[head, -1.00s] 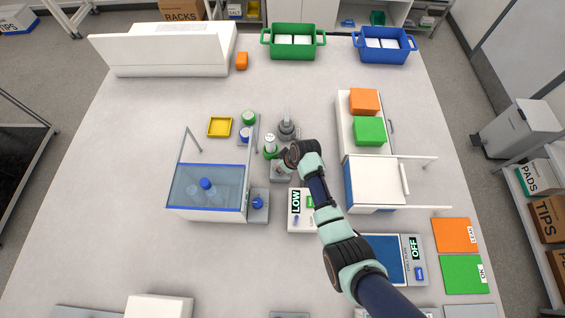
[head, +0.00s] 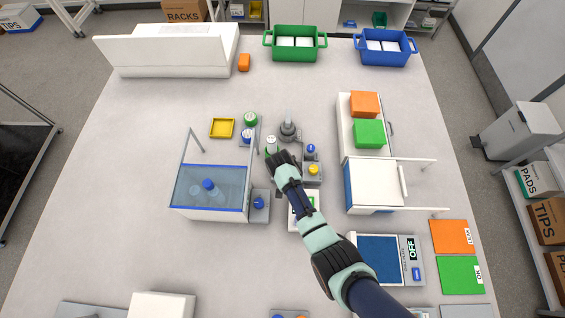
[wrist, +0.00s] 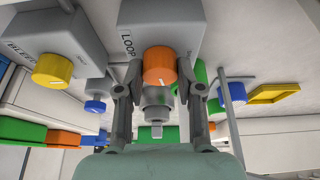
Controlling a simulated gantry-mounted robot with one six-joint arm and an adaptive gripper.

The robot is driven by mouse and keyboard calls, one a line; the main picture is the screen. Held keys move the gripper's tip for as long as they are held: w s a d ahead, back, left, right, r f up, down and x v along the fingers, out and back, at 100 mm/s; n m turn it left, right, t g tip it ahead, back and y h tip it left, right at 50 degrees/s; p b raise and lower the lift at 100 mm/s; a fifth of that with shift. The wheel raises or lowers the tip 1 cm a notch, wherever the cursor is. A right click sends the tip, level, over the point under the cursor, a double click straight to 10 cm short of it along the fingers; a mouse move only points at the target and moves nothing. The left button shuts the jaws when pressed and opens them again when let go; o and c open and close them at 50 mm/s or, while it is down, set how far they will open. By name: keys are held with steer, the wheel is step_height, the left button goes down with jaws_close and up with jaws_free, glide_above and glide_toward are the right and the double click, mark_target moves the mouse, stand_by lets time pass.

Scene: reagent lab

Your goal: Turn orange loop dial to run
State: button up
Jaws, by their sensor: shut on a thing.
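The orange loop dial (wrist: 159,66) sits on a grey block marked LOOP (wrist: 168,27) in the wrist view. My gripper (wrist: 159,82) has one finger on each side of the dial and is shut on it. A pale mark shows on the dial's side. I cannot read its setting, and no "run" label is visible. In the head view, my gripper (head: 281,163) is at the middle of the table and hides the orange dial.
A yellow dial (wrist: 53,68) on the BLEED block stands beside the loop block. In the head view, a green-capped bottle (head: 271,145) and a grey fitting (head: 288,130) stand just behind my gripper. A glass-fronted box (head: 210,190) stands to its left.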

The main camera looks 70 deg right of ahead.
steer(key=shift+m+g+b, duration=0.3)
steer(key=shift+m+g, duration=0.1)
steer(key=shift+m, duration=0.6)
steer(key=o, duration=1.2)
steer(key=shift+c, duration=0.2)
steer(key=v, duration=1.2)
steer(key=shift+w, duration=0.1)
